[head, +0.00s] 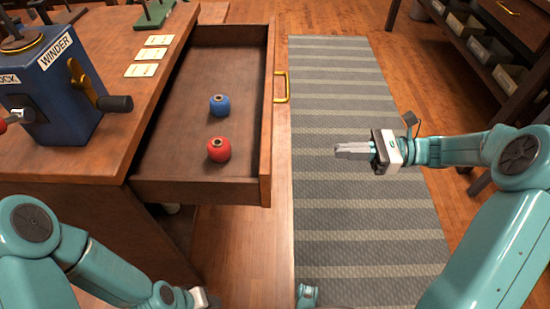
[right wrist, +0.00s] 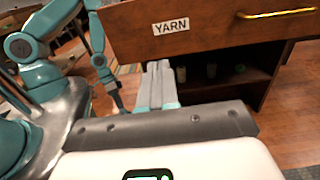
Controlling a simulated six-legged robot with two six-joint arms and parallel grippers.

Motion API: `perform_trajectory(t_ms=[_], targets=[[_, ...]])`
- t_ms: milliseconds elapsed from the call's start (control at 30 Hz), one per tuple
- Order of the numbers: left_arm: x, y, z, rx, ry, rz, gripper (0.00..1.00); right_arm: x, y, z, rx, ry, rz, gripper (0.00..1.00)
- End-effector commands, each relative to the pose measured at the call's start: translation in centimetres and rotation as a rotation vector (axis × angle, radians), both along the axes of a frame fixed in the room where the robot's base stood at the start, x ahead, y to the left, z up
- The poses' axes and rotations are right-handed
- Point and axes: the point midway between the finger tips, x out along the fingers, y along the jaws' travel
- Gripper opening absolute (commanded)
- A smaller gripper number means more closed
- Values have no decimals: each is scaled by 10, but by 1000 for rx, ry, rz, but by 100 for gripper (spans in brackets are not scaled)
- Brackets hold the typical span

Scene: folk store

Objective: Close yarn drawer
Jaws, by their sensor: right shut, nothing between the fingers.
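The yarn drawer (head: 268,125) stands pulled open from the wooden counter in the head view. A blue spool (head: 219,105) and a red spool (head: 218,149) stand inside it. Its brass handle (head: 281,87) is on the front face. In the right wrist view the drawer front (right wrist: 220,34) bears a YARN label (right wrist: 171,27). My right gripper (head: 340,151) is shut and empty, to the right of the drawer front and apart from it, pointing toward it. My left gripper (head: 203,299) is only partly seen at the bottom edge; its fingers are hidden.
A blue winder (head: 55,90) with a crank and several cards (head: 146,55) are on the counter (head: 112,150). A striped rug (head: 340,80) covers the floor beside the drawer. Dark shelves with bins (head: 490,48) stand at the far right.

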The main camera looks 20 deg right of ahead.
Motion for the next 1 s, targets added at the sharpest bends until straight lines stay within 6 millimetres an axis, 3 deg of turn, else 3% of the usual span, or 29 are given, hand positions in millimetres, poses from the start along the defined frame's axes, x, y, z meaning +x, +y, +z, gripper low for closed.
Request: perform_trajectory(t_ms=[167, 700, 1000], targets=[[1, 1, -6, 0, -2, 3, 38, 1, 8, 2, 9, -7, 0, 0], [8, 7, -38, 6, -14, 31, 38, 31, 109, 0, 8, -6, 2, 0], [9, 9, -43, 7, -17, 36, 38, 39, 129, 2, 6, -5, -1, 0]])
